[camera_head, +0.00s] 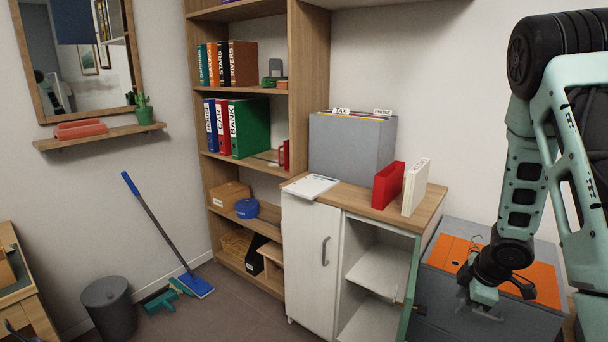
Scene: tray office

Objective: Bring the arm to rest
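My arm comes down along the right side of the head view, pale green with black joints. My gripper (486,298) hangs at its lower end, in front of or just above a grey box-like unit with an orange panel (447,253). The gripper is small and dark here, so I cannot tell whether its fingers are open or shut. I see no object clearly held in it. I cannot tell whether it touches the grey unit.
Left of the arm stands a cabinet (311,258) with its right door (412,285) open towards the arm. A red box (388,186), a white box (415,187) and a grey file box (350,150) stand on top.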

